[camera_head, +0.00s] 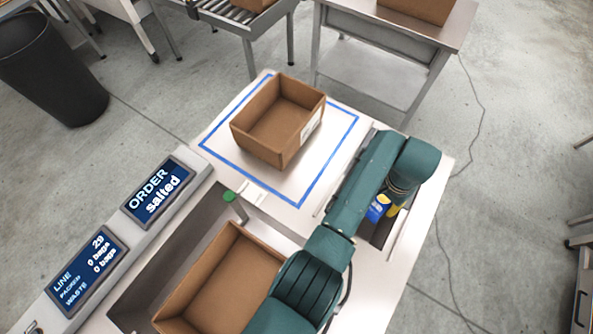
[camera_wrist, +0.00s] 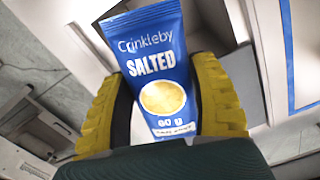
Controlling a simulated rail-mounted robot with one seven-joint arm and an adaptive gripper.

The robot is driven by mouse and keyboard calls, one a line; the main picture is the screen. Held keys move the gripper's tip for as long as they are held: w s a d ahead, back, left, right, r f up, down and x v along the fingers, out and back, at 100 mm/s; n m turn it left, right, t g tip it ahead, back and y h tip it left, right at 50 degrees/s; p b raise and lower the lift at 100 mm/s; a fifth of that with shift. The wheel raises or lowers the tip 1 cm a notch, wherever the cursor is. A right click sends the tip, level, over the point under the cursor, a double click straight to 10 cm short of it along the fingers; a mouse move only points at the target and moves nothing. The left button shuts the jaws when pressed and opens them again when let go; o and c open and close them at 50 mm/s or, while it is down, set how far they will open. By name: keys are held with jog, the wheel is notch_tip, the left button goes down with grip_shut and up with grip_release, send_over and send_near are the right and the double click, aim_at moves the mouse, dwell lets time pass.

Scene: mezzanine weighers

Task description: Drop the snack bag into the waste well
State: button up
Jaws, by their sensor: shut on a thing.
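The snack bag is blue, labelled "Crinkleby SALTED", and shows large in the wrist view (camera_wrist: 155,65); a small part of it shows in the head view (camera_head: 376,209). My gripper (camera_head: 388,210) has its yellow fingers shut on the bag, one on each side, in the wrist view (camera_wrist: 165,100). The bag's printed face is towards the wrist camera. In the head view, the bag is over or in a dark rectangular opening (camera_head: 378,234) at the table's right side, partly hidden by my arm. I cannot tell its height or whether this opening is the waste well.
An open carton (camera_head: 279,122) stands inside a blue taped square (camera_head: 232,161). Another open carton (camera_head: 228,283) sits in a grey recess (camera_head: 180,250), beside a green-topped post (camera_head: 229,197). Displays read "ORDER salted" (camera_head: 158,191) and waste "0 bags" (camera_head: 88,272). A dark bin (camera_head: 50,70) stands on the floor.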

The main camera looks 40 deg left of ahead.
jog(key=shift+w, duration=0.2)
notch_tip(320, 180, down, 6)
jog(key=b, duration=0.6)
jog(key=shift+r, duration=0.25)
jog(key=o, duration=1.2)
notch_tip(320, 180, up, 12)
